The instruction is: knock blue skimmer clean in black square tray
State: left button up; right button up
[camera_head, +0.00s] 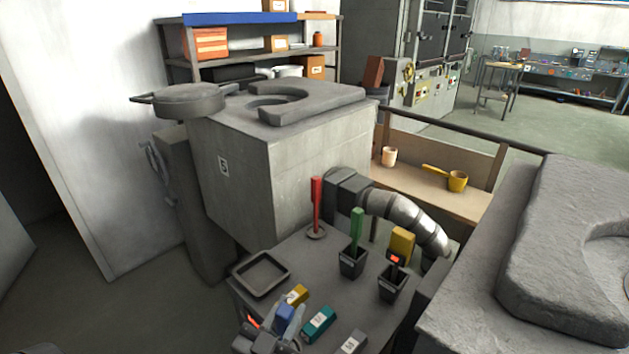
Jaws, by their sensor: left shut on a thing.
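The black square tray (288,278) lies on the grey table at its left edge and looks empty. My left gripper (279,326) is at the front of the table, just in front of the tray. It is shut on a blue block-shaped piece (284,314), which seems to be the handle of the blue skimmer. The skimmer's head cannot be made out. My right gripper is not in view.
A red-handled tool (316,205) and a green-handled tool (357,228) stand upright behind. Black cups (353,264) hold tools at right. Yellow (298,294), teal (319,323) and grey (353,343) blocks lie near the gripper. A large grey furnace (250,180) stands behind.

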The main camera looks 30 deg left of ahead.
pick_arm(q)
jog(key=shift+w, duration=0.2)
jog(key=shift+a+r, duration=0.1)
jog(key=shift+r, duration=0.3)
jog(key=w+a+r+n+g+y+p, duration=0.1)
jog(key=w+a+r+y+p, duration=0.1)
jog(key=w+a+r+p, duration=0.35)
jog(key=w+a+r+n+y+p, duration=0.2)
jog(key=w+a+r, duration=0.1)
jog(key=w+r, duration=0.4)
jog(key=w+a+f+n+g+y+p, duration=0.1)
jog(key=w+a+f+n+y, duration=0.1)
jog(key=w+a, duration=0.2)
jog(key=w+a+f+n+g+y+p, duration=0.1)
jog(key=w+a+f+n+y+p, duration=0.1)
jog(key=a, duration=0.9)
jog(key=shift+w+f+g, duration=0.4)
jog(key=shift+w+f, duration=0.3)
jog(key=shift+w, duration=0.5)
jog(key=shift+f, duration=0.1)
